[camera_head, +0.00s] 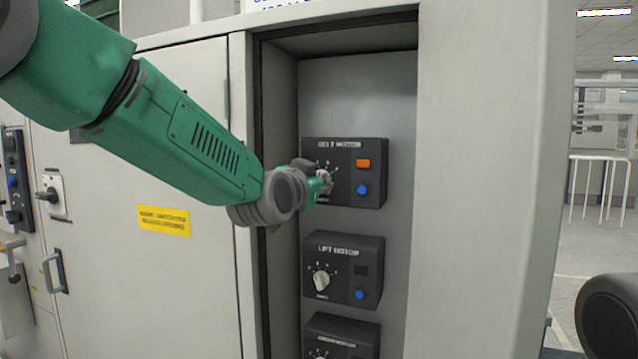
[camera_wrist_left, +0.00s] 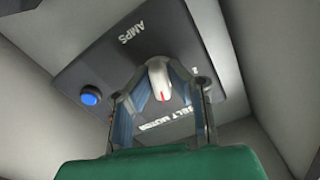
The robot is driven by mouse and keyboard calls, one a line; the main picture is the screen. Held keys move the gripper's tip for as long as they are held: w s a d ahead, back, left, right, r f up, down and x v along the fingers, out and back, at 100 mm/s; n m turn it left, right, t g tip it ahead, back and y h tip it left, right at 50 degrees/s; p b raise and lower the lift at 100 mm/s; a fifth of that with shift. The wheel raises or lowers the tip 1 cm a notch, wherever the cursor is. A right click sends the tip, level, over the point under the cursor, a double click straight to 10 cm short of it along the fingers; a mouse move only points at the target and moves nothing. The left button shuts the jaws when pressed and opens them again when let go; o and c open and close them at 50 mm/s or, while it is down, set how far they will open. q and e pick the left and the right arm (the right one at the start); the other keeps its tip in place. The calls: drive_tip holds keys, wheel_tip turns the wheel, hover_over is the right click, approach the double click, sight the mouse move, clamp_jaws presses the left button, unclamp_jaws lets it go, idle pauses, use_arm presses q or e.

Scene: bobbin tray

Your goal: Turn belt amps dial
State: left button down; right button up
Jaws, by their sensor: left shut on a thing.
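The belt motor box (camera_head: 370,188) is a dark unit in the cabinet recess, with a lit orange window and a blue button (camera_head: 362,189). My left gripper (camera_head: 322,182) reaches in from the left and covers much of the box's left side. In the left wrist view the belt amps dial (camera_wrist_left: 160,76) is a pale knob with a red mark, below the upside-down AMPS lettering. The fingers of my left gripper (camera_wrist_left: 158,88) are shut on the dial, one on each side. My right gripper is not in view.
The lift motor box (camera_head: 343,268) with its own pale dial sits just below, and a third box (camera_head: 342,335) is under it. The recess walls stand close on the left and right. A closed cabinet door with a yellow label (camera_head: 164,220) is left.

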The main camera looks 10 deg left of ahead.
use_arm(q)
drive_tip(key=shift+r, duration=0.4)
drive_tip(key=c, duration=1.5)
unclamp_jaws()
drive_tip(key=shift+s+d, duration=0.1)
drive_tip(key=shift+c, duration=0.2)
drive_tip(key=shift+s+f, duration=0.15)
drive_tip(key=shift+f, duration=0.05)
drive_tip(key=v, duration=1.2)
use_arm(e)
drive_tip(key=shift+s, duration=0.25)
use_arm(q)
drive_tip(key=shift+r, duration=0.1)
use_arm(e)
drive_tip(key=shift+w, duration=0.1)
